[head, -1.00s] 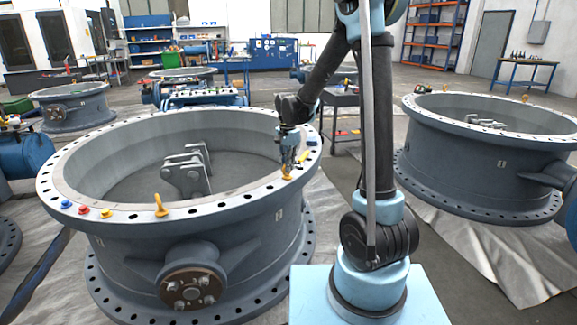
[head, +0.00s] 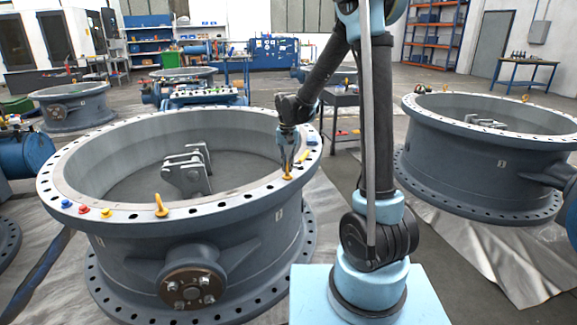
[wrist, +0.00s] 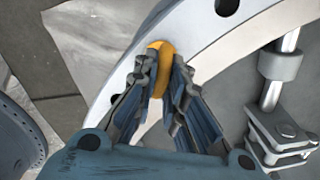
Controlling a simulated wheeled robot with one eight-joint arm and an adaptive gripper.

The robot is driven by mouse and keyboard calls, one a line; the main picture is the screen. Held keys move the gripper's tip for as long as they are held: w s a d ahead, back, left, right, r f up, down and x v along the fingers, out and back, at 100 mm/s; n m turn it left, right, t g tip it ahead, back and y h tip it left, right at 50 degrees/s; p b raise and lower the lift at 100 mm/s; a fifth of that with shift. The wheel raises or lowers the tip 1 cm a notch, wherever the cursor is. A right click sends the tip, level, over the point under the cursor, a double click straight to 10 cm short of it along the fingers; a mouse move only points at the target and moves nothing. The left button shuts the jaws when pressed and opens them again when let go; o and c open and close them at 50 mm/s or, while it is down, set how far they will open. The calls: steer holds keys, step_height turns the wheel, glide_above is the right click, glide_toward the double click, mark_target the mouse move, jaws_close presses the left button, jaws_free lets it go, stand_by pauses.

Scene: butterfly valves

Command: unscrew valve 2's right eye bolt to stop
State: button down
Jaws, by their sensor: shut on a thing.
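The large grey valve body (head: 110,252) stands at the front left with its flange ring facing up. Its right eye bolt (head: 287,174) is yellow and stands on the flange's right side. In the wrist view the eye bolt's orange-yellow ring (wrist: 159,58) sits between the fingertips. My gripper (head: 288,165) comes down from above and is shut on the eye bolt; it fills the middle of the wrist view (wrist: 158,78). The bolt's shank and thread are hidden. The left eye bolt (head: 161,206) stands upright on the near flange.
Small blue (head: 66,204), red (head: 83,209) and yellow (head: 105,213) pieces sit on the flange's near left. A yellow piece (head: 303,156) lies just beyond the gripped bolt. Bracket lugs (head: 186,172) stand inside the ring. Another valve body (head: 470,175) stands at the right.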

steer(key=n, duration=0.4)
steer(key=shift+n, duration=0.3)
steer(key=n, duration=1)
steer(key=shift+n, duration=0.4)
steer(key=n, duration=0.4)
steer(key=shift+n, duration=0.3)
steer(key=n, duration=1.4)
steer(key=shift+s+n, duration=0.1)
steer(key=shift+n, duration=2.4)
